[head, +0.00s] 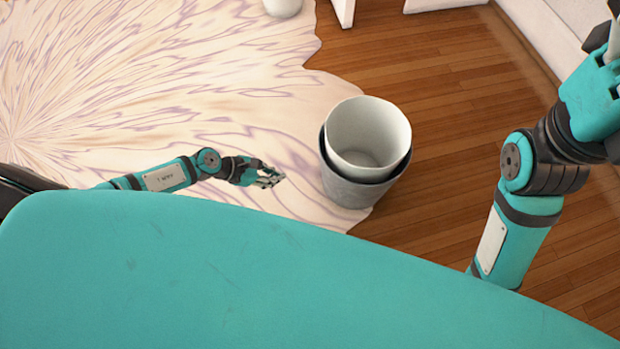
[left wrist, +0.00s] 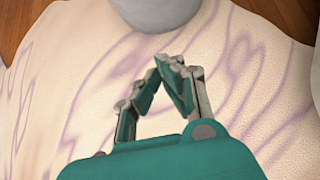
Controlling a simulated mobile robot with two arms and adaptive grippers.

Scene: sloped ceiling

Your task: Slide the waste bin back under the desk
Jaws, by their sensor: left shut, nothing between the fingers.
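The waste bin (head: 352,190) is a grey round bin with a white inner bucket (head: 368,130), open at the top and empty inside. It stands upright, partly on the rug and partly on the wooden floor. My left gripper (head: 279,179) is to the left of the bin, a short gap away from it. In the left wrist view, the bin (left wrist: 157,14) shows at the top, ahead of my left gripper (left wrist: 168,62), whose fingertips are together with nothing between them. My right arm reaches up along the right side of the head view; its gripper is cut off at the upper right edge. The desk cannot be made out for certain.
A patterned pale rug (head: 200,80) with a wavy edge covers the left. Wooden floor (head: 450,90) lies open to the right of and behind the bin. White furniture legs (head: 343,12) and a small white object (head: 283,7) stand at the top.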

